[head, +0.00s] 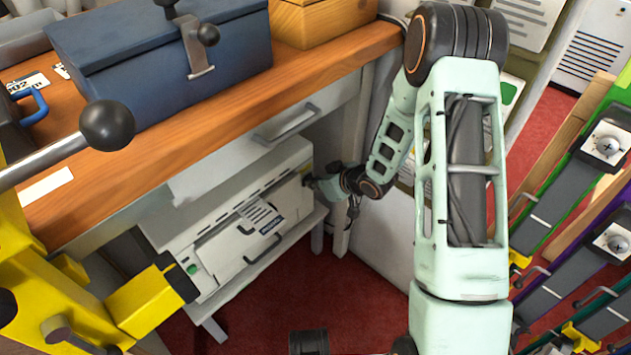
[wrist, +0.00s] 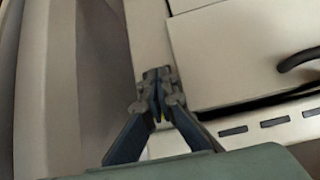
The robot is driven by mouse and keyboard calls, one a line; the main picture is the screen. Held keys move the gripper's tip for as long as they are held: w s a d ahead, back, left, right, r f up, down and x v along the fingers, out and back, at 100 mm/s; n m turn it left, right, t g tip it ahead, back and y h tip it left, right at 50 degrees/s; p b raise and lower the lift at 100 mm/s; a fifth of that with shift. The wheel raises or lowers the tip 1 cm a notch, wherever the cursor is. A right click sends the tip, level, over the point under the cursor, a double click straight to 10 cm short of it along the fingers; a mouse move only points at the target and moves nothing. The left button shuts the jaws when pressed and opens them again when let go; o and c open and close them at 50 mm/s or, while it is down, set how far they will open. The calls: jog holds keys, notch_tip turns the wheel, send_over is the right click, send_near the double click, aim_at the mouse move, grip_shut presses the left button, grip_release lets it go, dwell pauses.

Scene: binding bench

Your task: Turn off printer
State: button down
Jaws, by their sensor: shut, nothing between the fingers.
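The printer (head: 235,235) is a pale boxy machine on a low stand under the wooden bench. A green button (head: 192,269) is on the left end of its front, and a printed sheet and a dark label are near its middle. My gripper (head: 312,180) is at the printer's right end, away from the green button; I cannot tell whether it touches the casing. In the wrist view my gripper (wrist: 158,80) is shut with nothing between its fingertips. The printer's slotted top edge (wrist: 250,132) shows there to the lower right.
The bench top (head: 200,112) overhangs the printer, with a drawer (head: 290,125) beneath it. A blue metal box (head: 150,65) stands on the bench. A yellow clamp frame (head: 140,305) is at lower left. Colored racks (head: 570,235) stand on the right. Red floor (head: 270,300) is open in front.

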jog(key=v, duration=1.2)
dwell(0.5)
